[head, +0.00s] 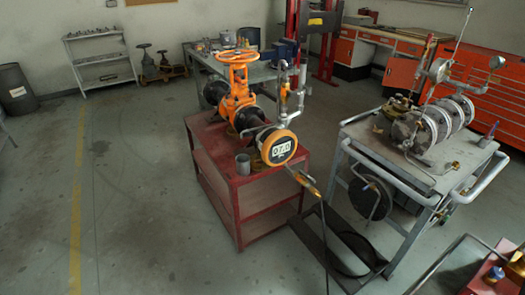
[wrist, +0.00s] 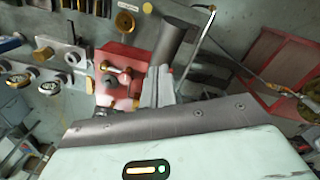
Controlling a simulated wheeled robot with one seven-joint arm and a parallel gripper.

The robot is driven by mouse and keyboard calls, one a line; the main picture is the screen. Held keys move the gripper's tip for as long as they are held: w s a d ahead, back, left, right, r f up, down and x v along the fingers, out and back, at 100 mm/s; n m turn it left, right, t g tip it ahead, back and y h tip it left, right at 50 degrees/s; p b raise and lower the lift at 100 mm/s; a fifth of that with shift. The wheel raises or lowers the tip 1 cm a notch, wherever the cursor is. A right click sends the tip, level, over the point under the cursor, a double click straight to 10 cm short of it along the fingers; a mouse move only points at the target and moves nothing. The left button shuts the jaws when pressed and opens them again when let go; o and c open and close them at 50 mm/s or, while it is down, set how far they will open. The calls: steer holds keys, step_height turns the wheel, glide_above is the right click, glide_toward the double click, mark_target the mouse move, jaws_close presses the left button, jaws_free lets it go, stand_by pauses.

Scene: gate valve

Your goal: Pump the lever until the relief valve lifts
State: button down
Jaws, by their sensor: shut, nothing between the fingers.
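The orange gate valve with its handwheel (head: 238,85) stands on a red cart in the head view. Its round orange end gauge (head: 280,148) reads about 07.0. Metal pipework (head: 283,85) rises beside the valve; I cannot single out the relief valve or see it lifted. A brass fitting (head: 303,180) and a dark hose run down from the valve end. My gripper (wrist: 164,75) is in the wrist view, with its fingers together and empty. A dark grey cylindrical part (wrist: 176,38) is close beyond the fingertips; I cannot tell whether it is the lever or whether they touch.
A grey cart (head: 400,168) with a flanged assembly stands right of the red cart (head: 228,170). A bench corner (head: 440,280) shows at bottom right. A black frame (head: 335,245) lies on the floor. The floor at left is clear. A red box (wrist: 120,75) shows in the wrist view.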

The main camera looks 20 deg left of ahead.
step_height(320, 180, down, 12)
steer(key=b, duration=0.9)
steer(key=shift+f, duration=0.25)
step_height(320, 180, up, 13)
steer(key=p, duration=1)
steer(key=shift+f+p, duration=0.1)
steer(key=shift+p, duration=0.2)
steer(key=shift+f, duration=0.15)
